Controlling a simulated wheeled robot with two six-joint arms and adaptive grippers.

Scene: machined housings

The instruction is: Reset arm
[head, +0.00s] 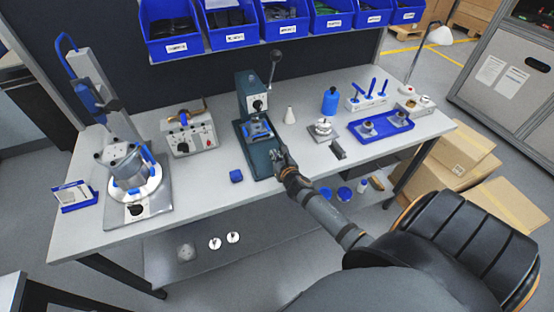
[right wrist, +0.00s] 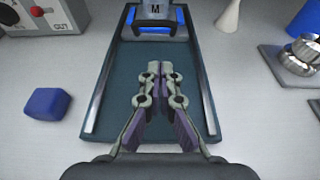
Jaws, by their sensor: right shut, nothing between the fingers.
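My right gripper (head: 281,157) is shut and empty. It is at the front part of the dark green press base (head: 262,168), and in the right wrist view the gripper (right wrist: 160,72) points along the bare plate (right wrist: 125,75) toward the press. My right arm comes in from the lower right of the head view. The press (head: 252,92) stands upright with its lever raised and a blue fixture (head: 258,130) under its head. My left gripper is not in the head view.
A blue block (head: 236,175) lies left of the press base. A control box (head: 189,133) and a fixture with a metal housing (head: 126,157) stand farther left. A round metal part (head: 323,128) and a blue tray (head: 380,128) are to the right. Blue bins (head: 228,20) hang above.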

